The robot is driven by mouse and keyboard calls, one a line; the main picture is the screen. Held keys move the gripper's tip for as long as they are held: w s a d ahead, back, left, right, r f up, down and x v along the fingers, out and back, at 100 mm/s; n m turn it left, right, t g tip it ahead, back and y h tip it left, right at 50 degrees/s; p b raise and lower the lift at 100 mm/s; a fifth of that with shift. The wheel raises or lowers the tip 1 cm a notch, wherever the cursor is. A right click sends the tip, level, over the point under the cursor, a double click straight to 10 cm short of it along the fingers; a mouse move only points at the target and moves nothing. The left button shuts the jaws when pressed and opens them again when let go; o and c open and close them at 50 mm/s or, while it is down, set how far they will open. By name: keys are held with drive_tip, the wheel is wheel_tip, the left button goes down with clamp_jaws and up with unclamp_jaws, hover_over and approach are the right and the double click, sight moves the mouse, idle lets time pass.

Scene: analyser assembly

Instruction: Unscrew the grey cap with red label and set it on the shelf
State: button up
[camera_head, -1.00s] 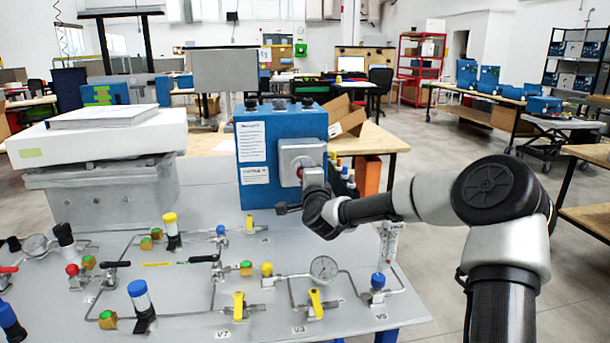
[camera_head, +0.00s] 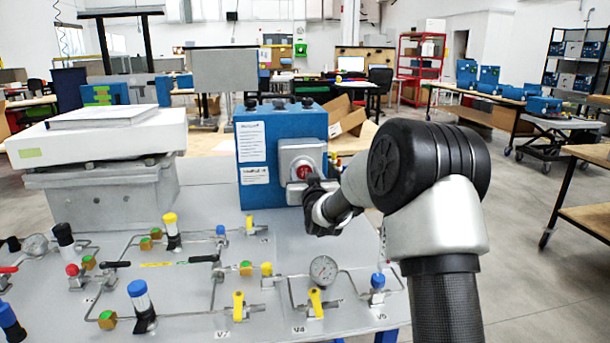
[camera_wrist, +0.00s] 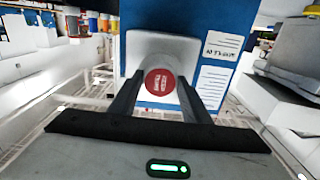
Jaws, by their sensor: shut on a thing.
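The grey cap (camera_head: 300,155) is a rounded block with a round red label on its face, at the front of the blue analyser box (camera_head: 258,198). In the wrist view the cap (camera_wrist: 160,43) fills the middle, its red label facing me. My gripper (camera_head: 309,186) comes from the lower right in the head view. In the wrist view its two dark fingers (camera_wrist: 160,92) are shut on the cap, one on each side of the label. The cap appears close against the box; whether any gap lies behind it is hidden.
A grey panel with pipes, yellow valves (camera_head: 315,303) and a gauge (camera_head: 323,269) spreads below the box. A scale-like instrument (camera_head: 98,136) stands to the left. A cardboard box (camera_head: 346,117) is behind on the right. A dark shelf rack (camera_head: 606,48) is far right.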

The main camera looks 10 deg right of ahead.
drive_tip(key=n, duration=0.4)
drive_tip(key=shift+a+r+n, duration=0.1)
drive_tip(key=shift+a+n, duration=0.05)
drive_tip(key=shift+n, duration=1.05)
drive_tip(key=o, duration=1)
drive_tip(key=m, duration=2.4)
drive_tip(key=shift+d+f, duration=0.2)
drive_tip(key=shift+f, duration=0.05)
